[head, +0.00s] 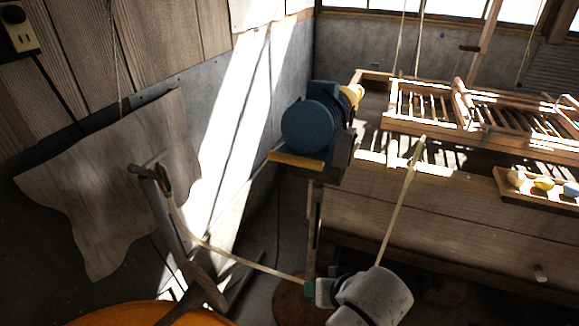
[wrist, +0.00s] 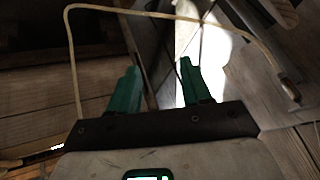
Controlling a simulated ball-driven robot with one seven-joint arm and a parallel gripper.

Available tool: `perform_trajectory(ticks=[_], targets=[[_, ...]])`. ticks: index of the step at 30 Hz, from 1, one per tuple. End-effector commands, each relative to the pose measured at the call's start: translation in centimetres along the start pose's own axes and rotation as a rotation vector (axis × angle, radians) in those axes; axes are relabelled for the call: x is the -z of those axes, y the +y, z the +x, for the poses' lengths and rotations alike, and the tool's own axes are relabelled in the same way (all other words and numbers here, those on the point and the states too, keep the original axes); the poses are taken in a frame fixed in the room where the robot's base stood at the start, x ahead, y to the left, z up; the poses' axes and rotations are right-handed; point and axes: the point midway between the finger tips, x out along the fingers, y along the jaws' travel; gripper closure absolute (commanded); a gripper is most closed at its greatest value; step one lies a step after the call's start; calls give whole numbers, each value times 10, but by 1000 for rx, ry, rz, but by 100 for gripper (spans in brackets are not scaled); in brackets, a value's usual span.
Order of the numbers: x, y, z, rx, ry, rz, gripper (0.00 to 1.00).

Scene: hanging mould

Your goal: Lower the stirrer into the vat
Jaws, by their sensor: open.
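A long grey-brown tool that seems to be the stirrer (head: 183,238) leans in the head view at lower left, with a crosspiece at its top and a wider lower part. An orange rounded rim, seemingly the vat (head: 140,314), shows at the bottom left edge; its inside is out of view. My gripper (head: 309,290) is at the bottom centre, right of the tool and apart from it. In the wrist view my gripper's green fingers (wrist: 155,82) are spread with nothing between them. A pale cord (wrist: 180,16) arches beyond them to a small dark end piece (wrist: 290,90).
A blue motor (head: 312,126) stands above and beyond my gripper. A wooden bench (head: 440,215) with slatted frames (head: 425,103) and a small tray (head: 505,190) fills the right. A ragged board (head: 115,180) hangs at left. The cord (head: 225,254) spans the gap between tool and gripper.

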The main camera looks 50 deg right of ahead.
Motion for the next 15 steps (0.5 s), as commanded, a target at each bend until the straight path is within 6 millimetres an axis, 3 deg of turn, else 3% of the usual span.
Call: perform_trajectory(ticks=[5, 9, 15], targets=[[54, -19, -14, 122, 204, 310, 52], [105, -35, -42, 306, 373, 617, 52], [157, -52, -90, 602, 507, 954, 52]])
